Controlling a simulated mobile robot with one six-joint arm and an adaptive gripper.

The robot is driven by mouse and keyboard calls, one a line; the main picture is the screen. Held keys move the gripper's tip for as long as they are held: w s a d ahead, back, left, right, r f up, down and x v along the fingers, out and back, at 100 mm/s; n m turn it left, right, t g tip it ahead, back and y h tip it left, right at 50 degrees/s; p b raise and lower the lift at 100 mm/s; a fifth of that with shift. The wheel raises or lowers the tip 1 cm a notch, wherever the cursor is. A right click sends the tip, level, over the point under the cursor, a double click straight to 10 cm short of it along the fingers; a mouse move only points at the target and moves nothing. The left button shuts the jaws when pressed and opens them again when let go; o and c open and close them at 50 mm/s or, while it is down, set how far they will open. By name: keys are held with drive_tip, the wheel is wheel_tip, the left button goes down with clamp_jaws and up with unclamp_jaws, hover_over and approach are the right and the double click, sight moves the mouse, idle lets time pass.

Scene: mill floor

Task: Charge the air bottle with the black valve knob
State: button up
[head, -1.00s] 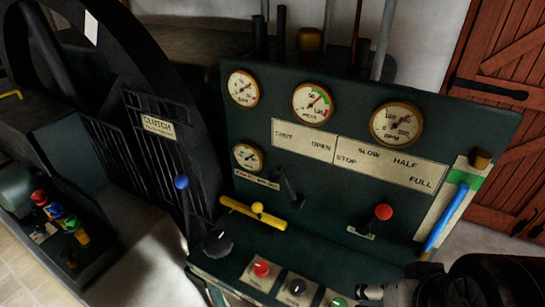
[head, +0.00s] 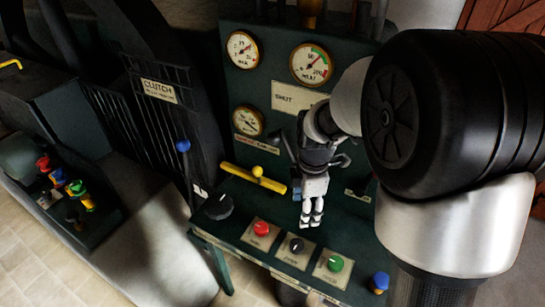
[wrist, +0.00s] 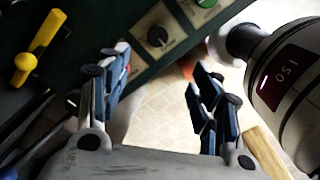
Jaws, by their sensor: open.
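A large round black knob (head: 218,206) with a pale pointer mark sits at the left end of the sloping green desk. A smaller black knob (head: 296,245) sits on a labelled plate between a red and a green knob; it also shows in the wrist view (wrist: 158,37). I cannot tell from the labels which is the valve knob. A small gauge (head: 248,121) is above the yellow handle; its wording is too small to read. My gripper (head: 312,220) is open and empty, above the desk, apart from both knobs. No air bottle is recognisable.
A yellow bar handle (head: 254,179) lies left of my gripper, with a blue-topped lever (head: 183,146) further left. Red (head: 261,228) and green (head: 335,264) knobs flank the small black one. A blue-capped part (head: 380,282) stands at the desk's right corner.

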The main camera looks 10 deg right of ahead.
wheel_tip(320, 180, down, 2)
drive_tip(key=f+n, duration=0.1)
drive_tip(key=b, duration=0.6)
approach(297, 244)
drive_tip(key=shift+n, duration=0.3)
drive_tip(key=f, duration=0.8)
drive_tip(key=shift+w+f, duration=0.2)
drive_tip(key=shift+f, duration=0.1)
drive_tip(key=shift+c, duration=0.4)
drive_tip(key=c, duration=1)
